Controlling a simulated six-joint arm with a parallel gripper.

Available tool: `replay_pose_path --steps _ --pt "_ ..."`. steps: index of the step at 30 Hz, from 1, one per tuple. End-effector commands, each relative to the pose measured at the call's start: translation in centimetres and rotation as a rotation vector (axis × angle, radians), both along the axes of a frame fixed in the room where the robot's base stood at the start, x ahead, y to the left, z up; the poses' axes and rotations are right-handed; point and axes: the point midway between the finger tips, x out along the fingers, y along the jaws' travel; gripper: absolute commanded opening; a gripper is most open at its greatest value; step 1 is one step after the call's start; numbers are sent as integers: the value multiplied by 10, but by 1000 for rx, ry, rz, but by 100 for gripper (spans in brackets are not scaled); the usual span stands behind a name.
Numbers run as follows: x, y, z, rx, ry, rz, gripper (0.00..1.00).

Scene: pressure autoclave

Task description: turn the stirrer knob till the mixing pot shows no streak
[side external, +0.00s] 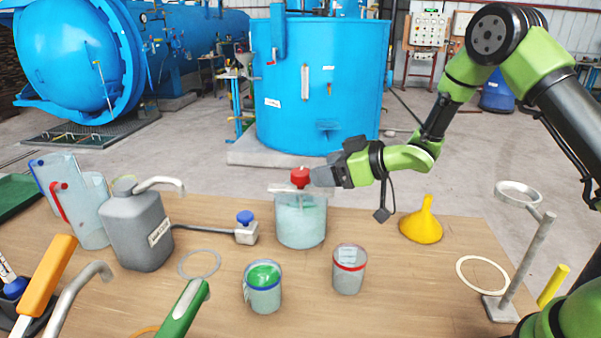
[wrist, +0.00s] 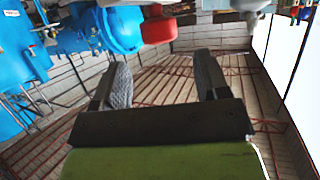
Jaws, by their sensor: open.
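The mixing pot (side external: 301,222) is a clear vessel with pale blue-green contents, standing mid-table in the side view. I cannot make out a streak in it. The red stirrer knob (side external: 300,177) stands upright above the pot's lid bar. My gripper (side external: 315,177) is level with the knob, close to its right side, pointing left. In the wrist view my gripper (wrist: 161,62) has its two fingers spread with nothing between them. The red knob shows there too (wrist: 158,30), beyond the fingertips and roughly centred between them.
In front stand a green-topped cup (side external: 263,298) and a red-rimmed cup (side external: 348,278). A yellow funnel (side external: 421,228) and a ring stand (side external: 520,265) are to the right.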

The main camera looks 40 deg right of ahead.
Motion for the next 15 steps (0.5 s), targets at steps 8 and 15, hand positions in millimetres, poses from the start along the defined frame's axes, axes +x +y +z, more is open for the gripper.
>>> replay_pose_path --steps 8,15 --pt "40 20 -19 1 -2 3 68" --pt "57 26 -26 2 -1 1 68"
